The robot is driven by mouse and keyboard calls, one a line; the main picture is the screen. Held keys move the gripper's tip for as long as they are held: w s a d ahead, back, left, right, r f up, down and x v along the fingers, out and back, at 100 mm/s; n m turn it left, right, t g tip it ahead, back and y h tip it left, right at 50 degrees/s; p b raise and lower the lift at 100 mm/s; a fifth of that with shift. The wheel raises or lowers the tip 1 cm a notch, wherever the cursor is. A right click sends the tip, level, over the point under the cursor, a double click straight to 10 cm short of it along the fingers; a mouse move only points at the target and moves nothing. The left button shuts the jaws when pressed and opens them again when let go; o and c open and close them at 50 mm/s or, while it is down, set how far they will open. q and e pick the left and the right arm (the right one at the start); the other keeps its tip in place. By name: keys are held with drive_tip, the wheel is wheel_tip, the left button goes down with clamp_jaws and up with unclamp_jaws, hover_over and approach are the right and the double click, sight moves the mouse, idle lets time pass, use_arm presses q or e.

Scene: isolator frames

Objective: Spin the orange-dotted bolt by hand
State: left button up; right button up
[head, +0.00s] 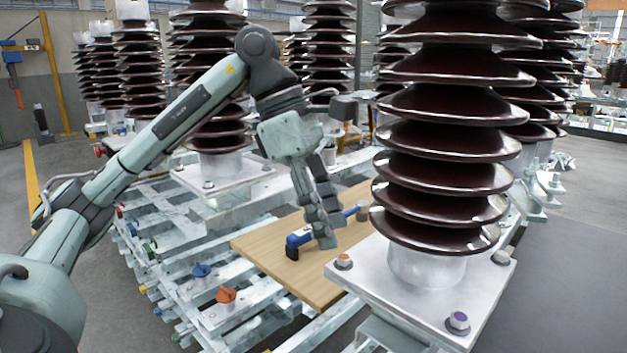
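The orange-dotted bolt (343,261) stands at the left corner of the silver base plate (400,300) under the large brown insulator (440,150). My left gripper (328,230) points down over the wooden board, just to the left of this bolt and apart from it in the picture. Its two fingers partly overlap in this view, so their gap is unclear. A blue and black tool (297,240) lies on the board by the fingertips; its middle is hidden behind them. I cannot tell whether they touch it. My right gripper is not in view.
The wooden board (275,255) rests on the pale metal frame. An orange knob (225,295) and a blue knob (201,271) stand on the frame. More insulators (140,70) stand behind. Grey floor (560,270) is clear at right.

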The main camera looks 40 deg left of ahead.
use_arm(q)
drive_tip(key=v, duration=0.8)
drive_tip(key=shift+r, duration=0.2)
drive_tip(key=shift+s, duration=0.1)
